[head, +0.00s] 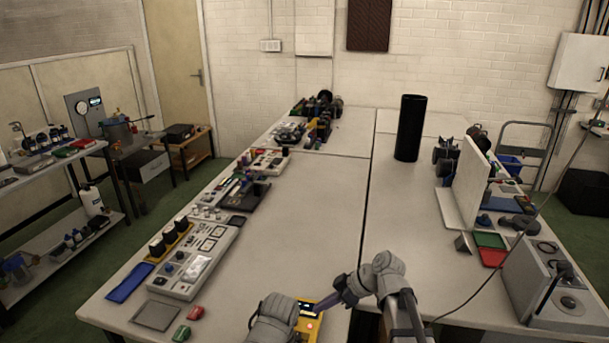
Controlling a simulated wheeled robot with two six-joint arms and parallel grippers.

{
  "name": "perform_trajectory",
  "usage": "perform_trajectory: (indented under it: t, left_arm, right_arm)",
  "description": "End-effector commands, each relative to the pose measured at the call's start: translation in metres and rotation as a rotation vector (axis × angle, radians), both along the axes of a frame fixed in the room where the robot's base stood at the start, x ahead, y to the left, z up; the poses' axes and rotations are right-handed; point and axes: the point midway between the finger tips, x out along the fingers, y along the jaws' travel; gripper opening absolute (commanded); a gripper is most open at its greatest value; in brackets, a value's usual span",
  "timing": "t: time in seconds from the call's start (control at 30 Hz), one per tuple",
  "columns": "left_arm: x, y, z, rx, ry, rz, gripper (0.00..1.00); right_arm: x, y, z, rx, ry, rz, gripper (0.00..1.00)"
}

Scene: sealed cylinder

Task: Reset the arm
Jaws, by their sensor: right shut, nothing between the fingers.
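My right arm comes in at the bottom right and bends back to the left. My right gripper (320,306) is shut and empty, low in the picture, at a yellow device (314,326) with a small lit display and a red light. I cannot tell whether the gripper touches the device. My left arm's grey link (272,318) shows at the bottom, left of the device. My left gripper is not in view. A tall black cylinder (410,128) stands upright on the far part of the table (330,200), well apart from both arms.
Control panels (195,258) and instruments line the table's left side. An upright white panel (464,185) and a grey console (548,285) stand on the right. A thin cable hangs at the right. The table's middle is clear.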

Motion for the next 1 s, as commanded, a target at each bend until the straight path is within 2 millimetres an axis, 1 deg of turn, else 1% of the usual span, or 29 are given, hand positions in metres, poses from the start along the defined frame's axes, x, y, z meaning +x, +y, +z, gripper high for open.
perform_trajectory:
  t: [0.03, 0.17, 0.2, 0.3, 0.4, 0.5, 0.67, 0.8, 1.0]
  left_arm:
    - [0.0, 0.0, 0.0, 0.0, 0.0, 0.0, 0.64]
    - [0.0, 0.0, 0.0, 0.0, 0.0, 0.0, 0.64]
    - [0.0, 0.0, 0.0, 0.0, 0.0, 0.0, 0.64]
    - [0.0, 0.0, 0.0, 0.0, 0.0, 0.0, 0.64]
    - [0.0, 0.0, 0.0, 0.0, 0.0, 0.0, 0.64]
    - [0.0, 0.0, 0.0, 0.0, 0.0, 0.0, 0.64]
    - [0.0, 0.0, 0.0, 0.0, 0.0, 0.0, 0.64]
    - [0.0, 0.0, 0.0, 0.0, 0.0, 0.0, 0.64]
    - [0.0, 0.0, 0.0, 0.0, 0.0, 0.0, 0.64]
  right_arm:
    - [-0.017, 0.009, -0.008, -0.042, 0.064, -0.024, 0.0]
    - [-0.061, 0.021, -0.031, -0.212, 0.265, -0.169, 0.0]
    - [-0.074, 0.022, -0.037, -0.271, 0.317, -0.229, 0.0]
    - [-0.102, 0.021, -0.048, -0.414, 0.411, -0.393, 0.0]
    - [-0.123, 0.015, -0.054, -0.533, 0.455, -0.557, 0.0]
    - [-0.138, 0.009, -0.055, -0.617, 0.463, -0.698, 0.0]
    - [-0.148, 0.002, -0.055, -0.683, 0.453, -0.841, 0.0]
    - [-0.15, 0.0, -0.054, -0.698, 0.449, -0.881, 0.0]
    - [-0.149, 0.0, -0.054, -0.697, 0.449, -0.881, 0.0]
